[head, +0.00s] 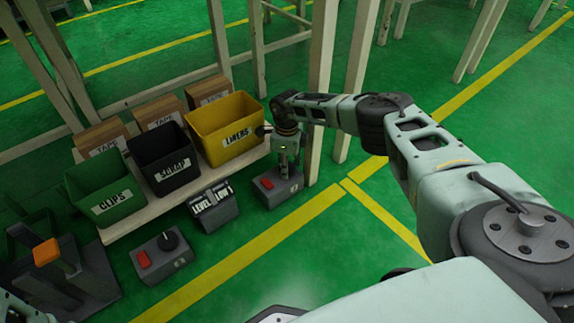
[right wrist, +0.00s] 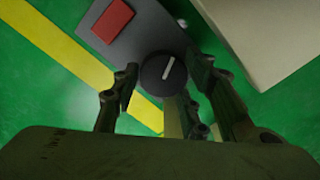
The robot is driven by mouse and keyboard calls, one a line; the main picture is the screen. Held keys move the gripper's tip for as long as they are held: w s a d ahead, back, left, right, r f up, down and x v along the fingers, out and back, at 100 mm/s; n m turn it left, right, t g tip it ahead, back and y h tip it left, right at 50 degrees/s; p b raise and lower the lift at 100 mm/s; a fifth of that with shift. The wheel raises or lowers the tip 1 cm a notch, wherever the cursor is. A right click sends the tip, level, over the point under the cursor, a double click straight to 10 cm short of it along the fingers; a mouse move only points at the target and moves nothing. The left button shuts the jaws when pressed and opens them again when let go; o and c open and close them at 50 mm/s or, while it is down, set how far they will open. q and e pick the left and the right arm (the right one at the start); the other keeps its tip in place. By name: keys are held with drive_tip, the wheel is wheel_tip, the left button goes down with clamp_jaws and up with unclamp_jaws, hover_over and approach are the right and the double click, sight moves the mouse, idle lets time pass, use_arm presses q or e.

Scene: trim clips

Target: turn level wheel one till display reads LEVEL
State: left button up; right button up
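My right gripper (head: 287,168) is over the right control box (head: 268,193), which has a red button and stands on the floor. In the right wrist view my gripper (right wrist: 166,72) is open, with a finger on each side of a black round wheel (right wrist: 163,74). I cannot tell whether either finger touches it. The wheel's white mark tilts slightly right of upright in that view. A second box (head: 158,259) has a red button and a black wheel (head: 168,241). Between the boxes, a dark display (head: 217,221) shows "LEVEL" and what looks like "LOW 1". My left gripper does not show.
Green CLIPS (head: 93,182), black SCRAP (head: 158,151) and yellow LINERS (head: 215,119) bins stand on a low pale shelf (head: 130,225) behind the boxes. Cardboard TAPE boxes are behind them. A table leg (head: 318,90) rises near my right gripper. Floor in front is clear.

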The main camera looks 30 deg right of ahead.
drive_tip(key=c, duration=0.6)
drive_tip(key=shift+s+n, duration=0.1)
drive_tip(key=shift+n, duration=0.7)
drive_tip(key=o, duration=1.1)
drive_tip(key=shift+r, duration=0.1)
drive_tip(key=shift+r, duration=0.3)
wheel_tip(320, 180, up, 11)
drive_tip(key=shift+r, duration=0.1)
